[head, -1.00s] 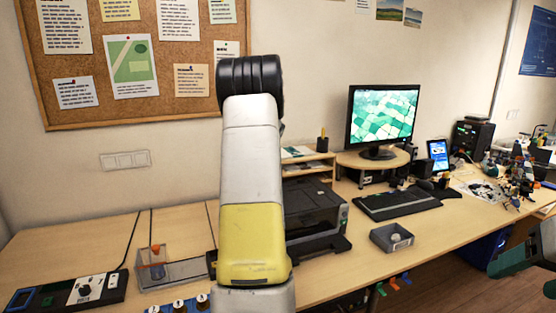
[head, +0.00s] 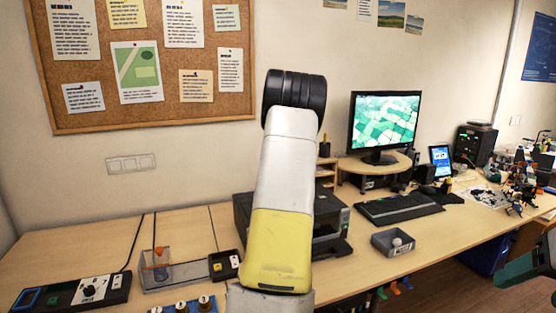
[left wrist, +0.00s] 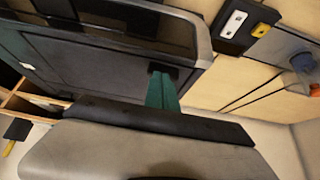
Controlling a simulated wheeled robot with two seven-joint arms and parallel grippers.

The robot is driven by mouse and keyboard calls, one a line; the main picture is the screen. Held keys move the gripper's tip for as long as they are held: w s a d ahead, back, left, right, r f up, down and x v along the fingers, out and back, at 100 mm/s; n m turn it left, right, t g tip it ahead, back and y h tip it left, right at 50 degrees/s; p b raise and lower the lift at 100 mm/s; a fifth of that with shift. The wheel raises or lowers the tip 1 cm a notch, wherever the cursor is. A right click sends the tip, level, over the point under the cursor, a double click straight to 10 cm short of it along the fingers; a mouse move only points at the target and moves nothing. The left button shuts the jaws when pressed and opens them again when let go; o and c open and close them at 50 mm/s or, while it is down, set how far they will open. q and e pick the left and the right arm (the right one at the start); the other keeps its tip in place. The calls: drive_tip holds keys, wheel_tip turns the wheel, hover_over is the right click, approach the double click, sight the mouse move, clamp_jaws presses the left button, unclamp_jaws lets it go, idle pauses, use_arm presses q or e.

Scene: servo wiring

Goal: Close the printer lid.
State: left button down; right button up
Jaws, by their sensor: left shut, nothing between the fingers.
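The black printer (head: 329,216) stands on the desk in the head view, its middle hidden behind my left arm. In the left wrist view a dark flat printer panel (left wrist: 95,72) with a grey rim fills the upper left. I cannot tell the lid's angle. My left gripper (left wrist: 162,72) shows as teal fingers, shut and empty, over the panel's edge near the rim; I cannot tell whether they touch it. It is hidden behind the arm in the head view. Part of my right gripper (head: 525,266) shows at the right edge of the head view; its jaw opening is unclear.
A grey tray (head: 393,243) with a small item sits right of the printer. A keyboard (head: 400,208) and monitor (head: 383,122) stand behind it. A small black switch box (head: 224,264), a clear bin (head: 160,272) and a control panel (head: 75,293) lie to the left.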

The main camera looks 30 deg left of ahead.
use_arm(q)
drive_tip(key=shift+f, duration=0.1)
idle(0.4)
drive_tip(key=shift+r, duration=0.5)
wheel_tip(320, 180, up, 3)
drive_tip(key=shift+r, duration=0.15)
drive_tip(key=s+d+f, duration=0.3)
drive_tip(key=s+d, duration=0.3)
drive_tip(key=d, duration=0.1)
drive_tip(key=shift+d+f, duration=0.2)
drive_tip(key=shift+f, duration=0.15)
drive_tip(key=shift+d+r, duration=0.1)
drive_tip(key=s+d+r+m+t+h, duration=0.1)
drive_tip(key=s+d+r+m+h, duration=0.2)
drive_tip(key=d+r, duration=0.5)
drive_tip(key=s+d+r+m+h, duration=0.1)
drive_tip(key=s+d+r+h, duration=0.1)
drive_tip(key=s+d+r, duration=0.6)
drive_tip(key=s+d+r+m+h, duration=0.1)
drive_tip(key=s+d+r+m, duration=0.1)
drive_tip(key=s+d, duration=0.3)
drive_tip(key=s+d+r+m+t+h, duration=0.1)
drive_tip(key=s+d+r+m, duration=0.2)
drive_tip(key=s+d, duration=0.3)
drive_tip(key=shift+s+d+r+m, duration=0.2)
drive_tip(key=shift+s+d+m, duration=0.1)
drive_tip(key=shift+d+m, duration=0.6)
